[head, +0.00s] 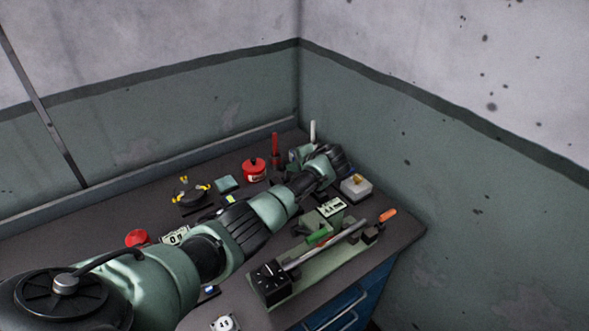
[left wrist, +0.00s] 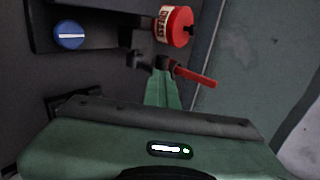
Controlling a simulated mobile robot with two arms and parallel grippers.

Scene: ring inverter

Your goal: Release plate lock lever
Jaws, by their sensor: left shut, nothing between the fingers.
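A red-handled lever (head: 275,145) stands at the back of the bench, beside a red pot (head: 254,170). In the left wrist view the red handle (left wrist: 195,77) lies just right of my fingertips, close to them; I cannot tell whether they touch. No label shows whether this is the plate lock lever. My left gripper (head: 300,154) is at the far end of my arm, near the lever. In the left wrist view my left gripper (left wrist: 163,68) is shut and empty, its fingers together. My right gripper is not in view.
The red pot (left wrist: 175,25) is just beyond my fingertips, with a blue knob (left wrist: 70,35) to the left. A white block (head: 356,188) stands near the wall. My arm crosses the bench.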

